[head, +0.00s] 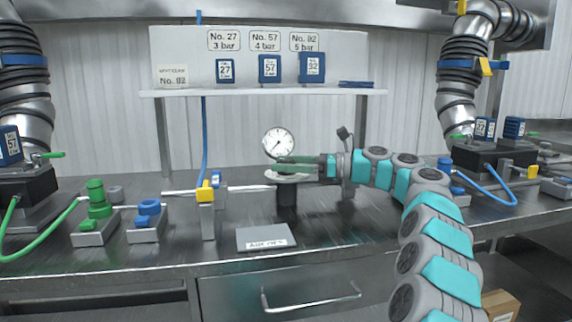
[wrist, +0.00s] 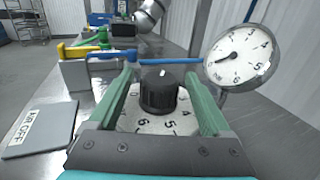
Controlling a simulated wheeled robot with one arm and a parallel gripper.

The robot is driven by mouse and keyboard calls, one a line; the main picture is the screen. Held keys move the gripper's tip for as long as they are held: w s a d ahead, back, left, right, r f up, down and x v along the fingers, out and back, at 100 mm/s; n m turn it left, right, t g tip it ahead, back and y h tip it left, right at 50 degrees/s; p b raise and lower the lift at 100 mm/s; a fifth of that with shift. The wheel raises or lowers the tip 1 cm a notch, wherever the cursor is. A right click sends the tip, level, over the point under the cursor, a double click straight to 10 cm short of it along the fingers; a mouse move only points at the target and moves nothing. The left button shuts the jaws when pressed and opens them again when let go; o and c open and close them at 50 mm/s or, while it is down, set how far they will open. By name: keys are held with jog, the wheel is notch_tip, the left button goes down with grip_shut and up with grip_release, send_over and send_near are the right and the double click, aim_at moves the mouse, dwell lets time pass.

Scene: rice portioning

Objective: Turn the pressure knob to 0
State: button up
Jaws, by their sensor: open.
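The black pressure knob (wrist: 158,95) stands in the wrist view on a round white dial plate (wrist: 150,124) with printed numbers; 4, 5 and 6 show on the near side. A white mark on the knob's top lies at the side away from the camera. My gripper (wrist: 162,82) is open, with one green finger on each side of the knob and visible gaps. In the head view my gripper (head: 298,165) hides the knob; the plate's pale rim (head: 288,179) shows under it. The pressure gauge (wrist: 238,56) has its needle towards the lower left; it also shows in the head view (head: 278,142).
A yellow-handled valve (head: 205,192) stands left of the dial. A grey "AIR OFF" plate (head: 265,238) lies in front. A shelf (head: 250,92) with blue tagged blocks is behind. Green (head: 97,205) and blue (head: 148,213) fittings stand farther left. Bench right of the plate is clear.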

jog(key=d, duration=0.7)
jog(key=shift+s+d, duration=0.35)
